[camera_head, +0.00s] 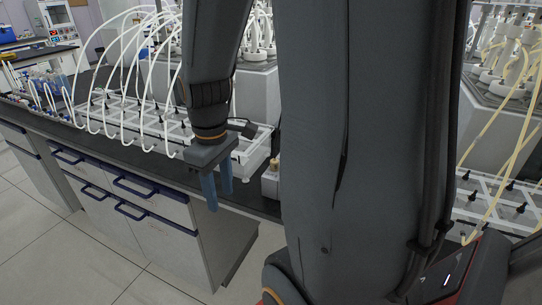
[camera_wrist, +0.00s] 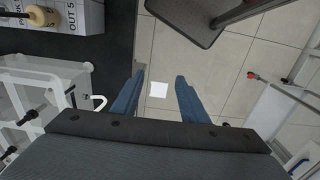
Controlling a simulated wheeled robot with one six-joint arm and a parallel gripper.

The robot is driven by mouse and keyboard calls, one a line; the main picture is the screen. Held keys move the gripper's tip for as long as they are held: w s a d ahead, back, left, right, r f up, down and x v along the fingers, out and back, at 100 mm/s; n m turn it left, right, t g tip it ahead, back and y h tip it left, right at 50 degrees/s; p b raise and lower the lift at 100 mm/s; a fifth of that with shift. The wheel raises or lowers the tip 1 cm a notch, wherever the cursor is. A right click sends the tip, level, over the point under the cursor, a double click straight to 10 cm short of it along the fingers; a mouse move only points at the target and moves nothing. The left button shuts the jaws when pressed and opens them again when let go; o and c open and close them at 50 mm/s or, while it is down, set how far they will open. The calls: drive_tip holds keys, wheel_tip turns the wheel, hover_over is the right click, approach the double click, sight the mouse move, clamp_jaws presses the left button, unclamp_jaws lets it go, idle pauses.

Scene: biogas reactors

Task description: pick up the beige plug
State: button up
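A beige plug (camera_wrist: 42,16) with a dark end shows at the top left of the wrist view, on a grey block (camera_wrist: 82,18) with the letters "OUT". In the head view the beige plug (camera_head: 275,161) is small and partly hidden by my arm, on the block (camera_head: 270,182) near the bench edge. My gripper (camera_head: 219,196) points down in front of the bench edge, left of the plug.
The dark bench top (camera_wrist: 113,40) ends beside my gripper. A clear rack (camera_wrist: 42,85) with black fittings stands on it; white tubes (camera_head: 140,75) rise from racks behind. Drawers with blue handles (camera_head: 130,210) are below. The tiled floor (camera_head: 75,262) in front is open.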

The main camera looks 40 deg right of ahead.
sight(274, 160)
drive_tip(key=d+r+n+p, duration=0.2)
drive_tip(key=d+r+n, duration=0.1)
drive_tip(key=d, duration=0.2)
drive_tip(key=d+r+n+p, duration=0.2)
drive_tip(key=d+r+n, duration=0.1)
drive_tip(key=d, duration=0.3)
drive_tip(key=d+r+n+p, duration=0.2)
drive_tip(key=d+r, duration=0.2)
drive_tip(key=d, duration=0.1)
drive_tip(key=shift+w+d+r+n, duration=0.1)
drive_tip(key=shift+w+d+n, duration=0.15)
drive_tip(key=shift+n, duration=0.15)
drive_tip(key=shift+d+f, duration=0.1)
drive_tip(key=shift+f, duration=0.25)
drive_tip(key=shift+s+f, duration=0.1)
drive_tip(key=shift+f, duration=0.75)
drive_tip(key=f+p, duration=0.1)
drive_tip(key=f, duration=0.1)
drive_tip(key=s+f+p, duration=0.1)
drive_tip(key=f, duration=0.1)
drive_tip(key=shift+d, duration=0.2)
drive_tip(key=shift+w+f, duration=0.15)
drive_tip(key=shift+f, duration=0.45)
clamp_jaws()
